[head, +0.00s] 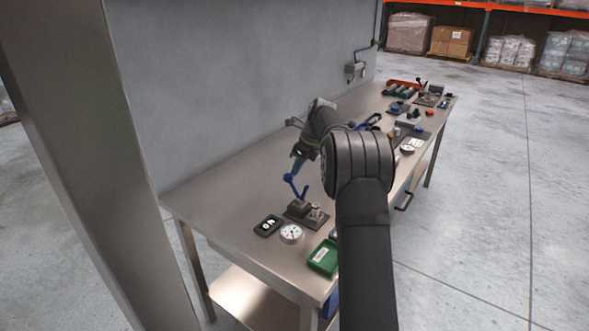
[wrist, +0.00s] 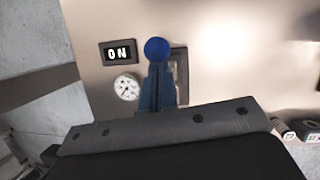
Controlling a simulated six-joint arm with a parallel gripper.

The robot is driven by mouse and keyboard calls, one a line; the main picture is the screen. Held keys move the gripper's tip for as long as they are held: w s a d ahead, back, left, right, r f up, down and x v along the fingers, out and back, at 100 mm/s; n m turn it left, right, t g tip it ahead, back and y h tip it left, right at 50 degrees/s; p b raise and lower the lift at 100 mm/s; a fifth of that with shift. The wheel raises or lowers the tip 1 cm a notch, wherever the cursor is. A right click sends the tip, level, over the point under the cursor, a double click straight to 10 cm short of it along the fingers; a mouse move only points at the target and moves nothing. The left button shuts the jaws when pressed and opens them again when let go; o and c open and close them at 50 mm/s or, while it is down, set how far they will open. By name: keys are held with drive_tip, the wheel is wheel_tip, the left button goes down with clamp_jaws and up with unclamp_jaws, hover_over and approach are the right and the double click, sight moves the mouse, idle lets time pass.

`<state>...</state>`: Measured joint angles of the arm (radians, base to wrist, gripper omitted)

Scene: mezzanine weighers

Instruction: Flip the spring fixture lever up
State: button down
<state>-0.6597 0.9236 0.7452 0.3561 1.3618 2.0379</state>
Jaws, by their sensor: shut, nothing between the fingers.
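The spring fixture (head: 297,208) is a dark block on a flat plate near the front end of the steel bench. A round blue knob (wrist: 157,49) shows in the wrist view, just beyond my fingertips. My gripper (head: 293,172) has blue fingers, shut and empty, and it is at the lever's upper end. The wrist view also shows the shut fingers (wrist: 159,75). I cannot tell whether they touch the knob. They hide part of the fixture there.
A round white dial (head: 291,233) sits beside the fixture plate, with a green tray (head: 323,257) to the right. Several items stand at the bench's far end. A grey wall (head: 240,80) runs behind the bench.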

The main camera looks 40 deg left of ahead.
drive_tip(key=v, duration=1.2)
drive_tip(key=shift+r, duration=0.2)
drive_tip(key=shift+w+a, duration=0.1)
drive_tip(key=shift+a, duration=0.05)
drive_tip(key=shift+s+d+f+y, duration=0.15)
drive_tip(key=shift+s+f+y, duration=0.25)
drive_tip(key=shift+f, duration=1.65)
drive_tip(key=shift+s+d+f+y, duration=0.2)
drive_tip(key=shift+f+y, duration=0.25)
drive_tip(key=shift+f, duration=1.55)
drive_tip(key=shift+s+d+f+y, duration=0.15)
drive_tip(key=shift+s+f+y, duration=0.25)
drive_tip(key=shift+f, duration=1.65)
drive_tip(key=shift+w+d+f+y, duration=0.1)
drive_tip(key=shift+d+f+y, duration=0.2)
drive_tip(key=shift+d+y, duration=0.6)
